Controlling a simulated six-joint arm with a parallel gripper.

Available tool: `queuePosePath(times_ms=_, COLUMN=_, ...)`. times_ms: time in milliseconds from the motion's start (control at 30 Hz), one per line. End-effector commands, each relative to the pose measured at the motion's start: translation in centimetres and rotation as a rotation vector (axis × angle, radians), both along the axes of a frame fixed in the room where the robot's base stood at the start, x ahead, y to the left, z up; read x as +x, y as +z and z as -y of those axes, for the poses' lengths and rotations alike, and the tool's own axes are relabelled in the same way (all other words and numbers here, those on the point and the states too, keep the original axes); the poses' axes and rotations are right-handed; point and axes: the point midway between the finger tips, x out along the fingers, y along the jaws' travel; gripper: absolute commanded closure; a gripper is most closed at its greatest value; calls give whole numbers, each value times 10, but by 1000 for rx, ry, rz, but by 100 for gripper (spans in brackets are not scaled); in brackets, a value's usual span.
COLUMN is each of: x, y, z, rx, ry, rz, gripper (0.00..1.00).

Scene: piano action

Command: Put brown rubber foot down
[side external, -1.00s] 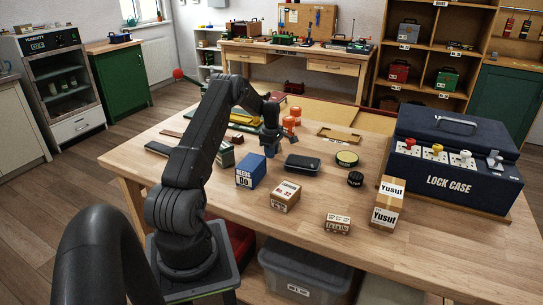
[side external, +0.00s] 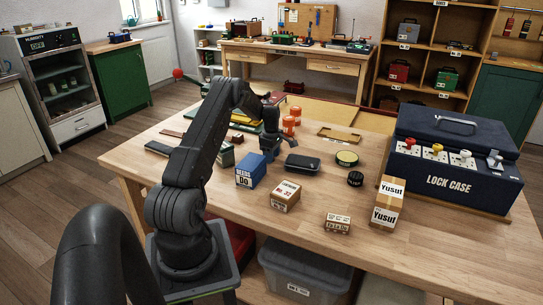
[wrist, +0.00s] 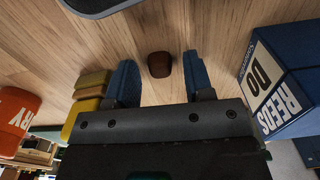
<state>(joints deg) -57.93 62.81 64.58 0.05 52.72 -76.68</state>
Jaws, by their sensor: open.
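The brown rubber foot (wrist: 159,64) is a small, dark brown, rounded block on the wooden table in the wrist view. It lies in the gap between my two blue fingertips, a little beyond their ends in the picture, with clear space on both sides. My gripper (wrist: 160,80) is open and does not grip the foot. In the side view my gripper (side external: 269,151) is low over the table, behind the blue reeds box. The foot cannot be made out in that view.
The blue reeds box (side external: 251,171) stands close by; it fills the right of the wrist view (wrist: 285,80). A dark case (side external: 302,163) lies right of my gripper. Orange bottles (side external: 290,124) stand behind. Yellow blocks (wrist: 88,100) are left in the wrist view.

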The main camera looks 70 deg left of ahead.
Motion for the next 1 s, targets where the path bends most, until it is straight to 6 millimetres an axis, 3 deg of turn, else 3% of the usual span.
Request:
queuePosePath(times_ms=167, x=1, y=19, z=-1, rx=4, ry=0, rz=2, gripper=52)
queuePosePath(times_ms=500, x=1, y=88, z=-1, rx=4, ry=0, rz=2, gripper=52)
queuePosePath(times_ms=767, x=1, y=119, z=0, rx=1, ry=-2, rz=1, gripper=52)
queuePosePath(times_ms=867, x=8, y=133, z=10, rx=9, ry=-44, rz=6, gripper=52)
queuePosePath(times_ms=967, x=25, y=161, z=39, rx=34, ry=-164, rz=22, gripper=52)
queuePosePath(times_ms=1000, x=34, y=176, z=57, rx=47, ry=-237, rz=30, gripper=52)
